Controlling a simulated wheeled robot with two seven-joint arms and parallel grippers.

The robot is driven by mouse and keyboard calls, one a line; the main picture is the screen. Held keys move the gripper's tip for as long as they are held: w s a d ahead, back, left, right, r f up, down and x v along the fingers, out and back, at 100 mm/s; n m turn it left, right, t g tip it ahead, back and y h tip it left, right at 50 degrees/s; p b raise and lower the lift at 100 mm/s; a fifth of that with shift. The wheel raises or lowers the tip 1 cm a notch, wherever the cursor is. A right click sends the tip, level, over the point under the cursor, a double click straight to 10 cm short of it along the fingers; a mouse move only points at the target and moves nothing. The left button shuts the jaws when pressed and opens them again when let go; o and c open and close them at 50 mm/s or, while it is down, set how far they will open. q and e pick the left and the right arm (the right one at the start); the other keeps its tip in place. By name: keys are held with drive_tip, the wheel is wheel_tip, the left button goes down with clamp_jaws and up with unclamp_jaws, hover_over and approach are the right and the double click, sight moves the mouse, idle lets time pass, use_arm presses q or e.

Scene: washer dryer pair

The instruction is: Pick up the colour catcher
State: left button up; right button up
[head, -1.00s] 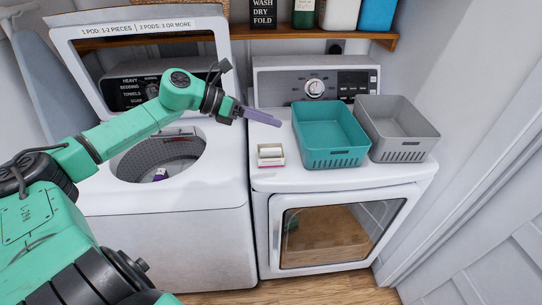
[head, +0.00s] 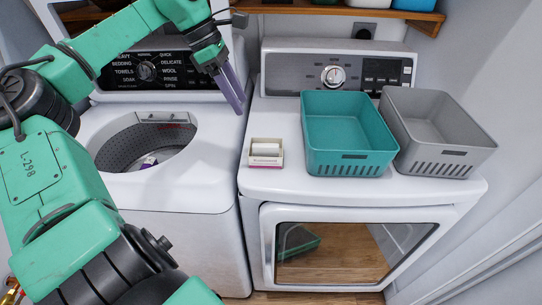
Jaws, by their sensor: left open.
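The colour catcher appears to be the small white and pink box (head: 266,153) on top of the dryer, left of the teal basket; its label is too small to read surely. My left gripper (head: 238,102) hangs above the gap between washer and dryer, fingers pointing down. It is up and to the left of the box, apart from it, with nothing seen between its fingers. My right gripper is out of view.
A teal basket (head: 348,165) and a grey basket (head: 436,168) stand on the dryer (head: 290,185) right of the box. The washer (head: 185,190) has its lid up, with a small purple and white item (head: 149,161) in its drum. A wooden shelf (head: 330,12) runs above.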

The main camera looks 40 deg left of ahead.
sight(265, 144)
use_arm(q)
drive_tip(key=p+x, duration=0.1)
drive_tip(key=x, duration=0.5)
drive_tip(key=p+x, duration=0.1)
drive_tip(key=x, duration=0.5)
drive_tip(key=shift+w+d+f+p, duration=0.15)
drive_tip(key=shift+d+f+p, duration=0.15)
drive_tip(key=shift+d+p, duration=0.1)
drive_tip(key=shift+w+f, duration=0.15)
drive_tip(key=shift+f, duration=0.1)
clamp_jaws()
